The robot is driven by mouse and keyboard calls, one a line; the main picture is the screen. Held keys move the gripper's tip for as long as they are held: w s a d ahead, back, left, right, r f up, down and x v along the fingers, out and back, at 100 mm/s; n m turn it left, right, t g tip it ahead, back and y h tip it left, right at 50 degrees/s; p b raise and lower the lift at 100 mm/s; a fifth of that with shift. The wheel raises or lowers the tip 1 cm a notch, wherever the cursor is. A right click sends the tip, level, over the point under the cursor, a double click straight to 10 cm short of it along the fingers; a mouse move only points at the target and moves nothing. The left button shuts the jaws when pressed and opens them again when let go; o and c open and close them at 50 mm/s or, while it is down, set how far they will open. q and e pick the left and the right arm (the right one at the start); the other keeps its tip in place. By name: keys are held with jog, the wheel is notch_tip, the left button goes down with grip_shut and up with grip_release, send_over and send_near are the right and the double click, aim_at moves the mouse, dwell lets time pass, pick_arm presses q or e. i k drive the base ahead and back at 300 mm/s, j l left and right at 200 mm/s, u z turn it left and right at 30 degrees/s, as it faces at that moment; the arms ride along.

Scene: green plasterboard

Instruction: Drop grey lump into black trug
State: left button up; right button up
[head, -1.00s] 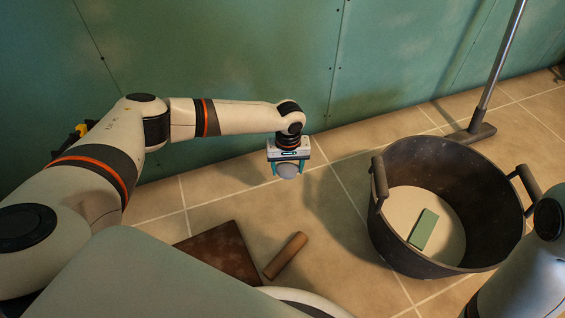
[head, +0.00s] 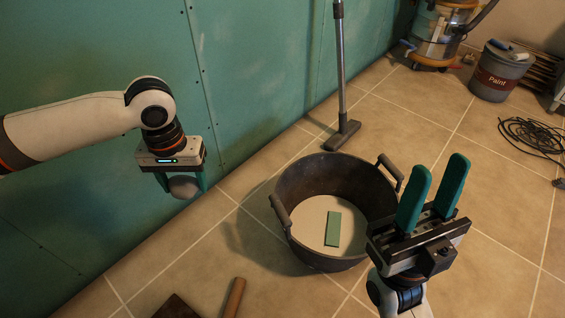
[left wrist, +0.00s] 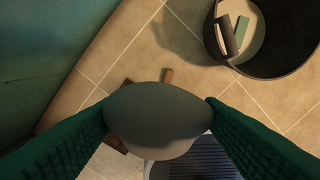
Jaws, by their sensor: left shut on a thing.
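The grey lump (head: 184,187) is held between the teal fingers of my left gripper (head: 182,184), above the floor and to the left of the trug in the head view. In the left wrist view the lump (left wrist: 160,118) sits between both fingertips. The black trug (head: 297,182) stands on the tiles with a handle on each side; its near part shows in the left wrist view (left wrist: 283,68). A green block (head: 333,229) lies on the pale bottom inside it. My right gripper (head: 433,190) is open and empty, at the right in front of the trug.
A brown board (head: 177,307) and a wooden cylinder (head: 235,298) lie at the front. A vacuum floor head (head: 342,134) stands behind the trug. A paint bucket (head: 500,72) and black cable (head: 532,135) are at the right. The green wall (head: 255,80) runs along the left.

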aim_at(315, 222)
jog(key=i+l+u, duration=0.2)
jog(key=l, duration=0.9)
jog(key=i+l+u, duration=0.15)
jog(key=l, duration=0.95)
jog(key=l+u, duration=0.2)
jog(key=l, duration=0.9)
